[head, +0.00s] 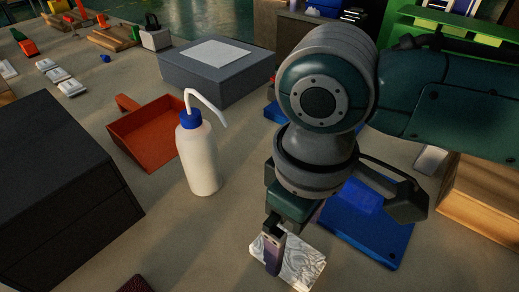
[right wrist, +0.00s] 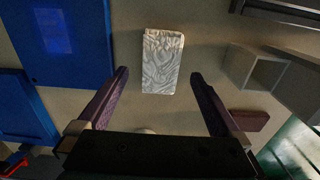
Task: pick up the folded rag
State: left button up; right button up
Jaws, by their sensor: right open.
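The folded rag (head: 303,262) is a white-grey patterned rectangle lying on the bench, at the bottom centre of the head view. It shows whole in the right wrist view (right wrist: 162,62), ahead of the fingertips and between their lines. My right gripper (head: 272,262) is above the bench beside the rag and covers part of it in the head view. In the right wrist view the right gripper (right wrist: 158,78) has its two fingers wide apart with nothing between them. I cannot tell its exact height above the rag. My left gripper is not in view.
A blue board (head: 375,238) lies right of the rag. A white wash bottle (head: 198,160) with a blue cap stands to the left, by an orange-red dustpan (head: 155,145). A grey box (head: 218,82) stands behind. A dark box (head: 60,185) fills the left. Bench between bottle and rag is clear.

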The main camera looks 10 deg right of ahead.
aim_at(288, 252)
jog(key=f+b, duration=0.1)
jog(key=f, duration=0.4)
jog(key=shift+w+a+f+b, duration=0.1)
jog(key=shift+a+b, duration=0.1)
jog(key=shift+b, duration=0.2)
jog(key=c, duration=1.3)
